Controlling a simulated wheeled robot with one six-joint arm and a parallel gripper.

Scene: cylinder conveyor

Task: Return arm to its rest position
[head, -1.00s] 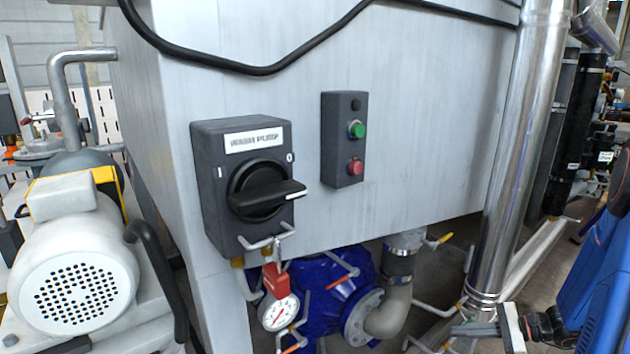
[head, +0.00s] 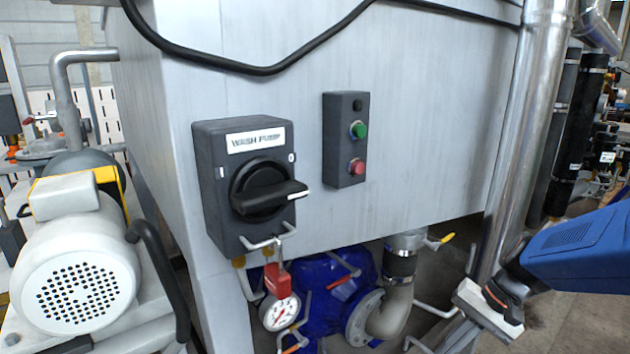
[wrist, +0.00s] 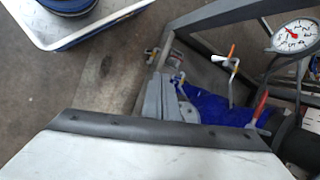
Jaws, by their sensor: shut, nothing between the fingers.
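My gripper (head: 462,334) is low at the right in the head view, at the end of my blue arm. It points down and left, shut and empty, apart from the grey cabinet (head: 420,120). Its fingertips are hard to make out against the pipes behind. The wash pump switch box (head: 215,190) is on the cabinet front, its black handle (head: 262,190) turned roughly sideways. A red padlock (head: 277,281) hangs below it. The button box (head: 343,140) has a green and a red button.
A blue pump (head: 335,275) and a round gauge (head: 280,312) are under the cabinet; the gauge also shows in the wrist view (wrist: 294,36). A steel pipe (head: 520,130) stands near my arm. A white motor (head: 75,265) is at left. Open floor (head: 575,305) lies at right.

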